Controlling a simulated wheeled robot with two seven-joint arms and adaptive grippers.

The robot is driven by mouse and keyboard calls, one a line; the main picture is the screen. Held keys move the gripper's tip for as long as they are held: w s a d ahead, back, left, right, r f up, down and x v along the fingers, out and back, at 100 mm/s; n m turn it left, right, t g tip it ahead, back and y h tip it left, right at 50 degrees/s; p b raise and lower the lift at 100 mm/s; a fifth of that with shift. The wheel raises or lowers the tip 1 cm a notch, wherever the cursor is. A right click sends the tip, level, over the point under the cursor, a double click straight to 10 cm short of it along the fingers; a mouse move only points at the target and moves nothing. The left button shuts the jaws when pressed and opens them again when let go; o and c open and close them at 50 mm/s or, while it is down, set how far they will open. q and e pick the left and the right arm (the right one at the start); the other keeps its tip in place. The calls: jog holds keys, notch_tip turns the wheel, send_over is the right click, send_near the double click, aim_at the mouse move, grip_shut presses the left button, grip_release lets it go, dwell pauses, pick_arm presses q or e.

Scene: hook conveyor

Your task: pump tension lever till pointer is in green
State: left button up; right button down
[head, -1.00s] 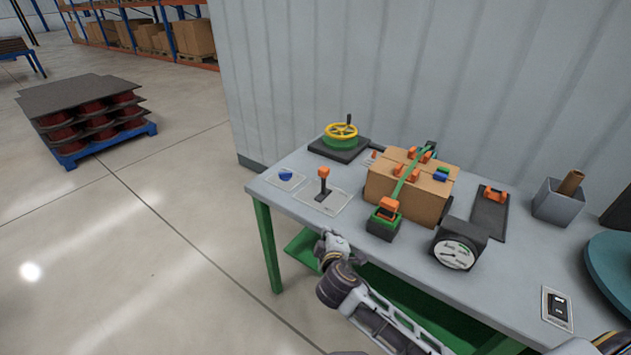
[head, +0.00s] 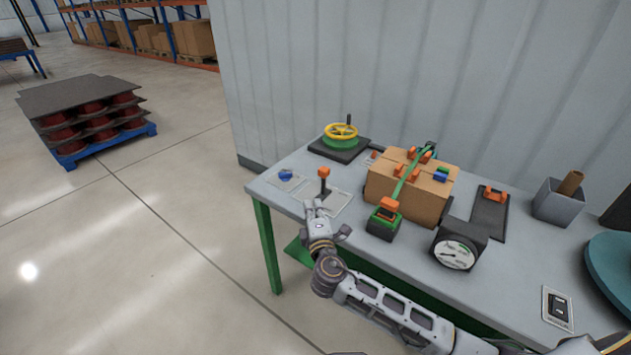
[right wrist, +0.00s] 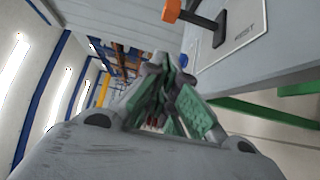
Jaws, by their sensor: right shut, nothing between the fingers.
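A green ratchet tensioner with an orange handle (head: 390,204) stands in front of a cardboard box (head: 408,193), with a green strap (head: 405,180) running over the box. A round white dial gauge (head: 455,254) in a black housing stands to its right; its pointer and coloured zones are too small to read. An upright stick lever with an orange knob (head: 323,173) stands on a labelled plate to the left. My right gripper (head: 313,206) is shut and empty, just in front of this stick lever. The lever also shows in the right wrist view (right wrist: 174,10), beyond the fingers (right wrist: 163,62). My left gripper is out of view.
A yellow handwheel (head: 341,131) and a blue knob (head: 285,175) are at the table's back left. An orange-handled part (head: 495,194), a grey bin (head: 559,202) and a switch plate (head: 557,307) are on the right. The table's front edge lies under my right arm.

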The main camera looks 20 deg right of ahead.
aim_at(324, 182)
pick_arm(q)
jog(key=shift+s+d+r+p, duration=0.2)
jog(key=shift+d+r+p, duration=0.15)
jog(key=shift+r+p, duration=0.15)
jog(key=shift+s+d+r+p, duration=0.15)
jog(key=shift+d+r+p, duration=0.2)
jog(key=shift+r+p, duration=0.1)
pick_arm(e)
jog(key=w+d, duration=0.4)
jog(key=w, duration=0.8)
jog(key=shift+w+d, duration=0.2)
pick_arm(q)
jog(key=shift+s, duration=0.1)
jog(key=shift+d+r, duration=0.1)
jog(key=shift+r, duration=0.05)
pick_arm(e)
jog(key=shift+d, duration=0.1)
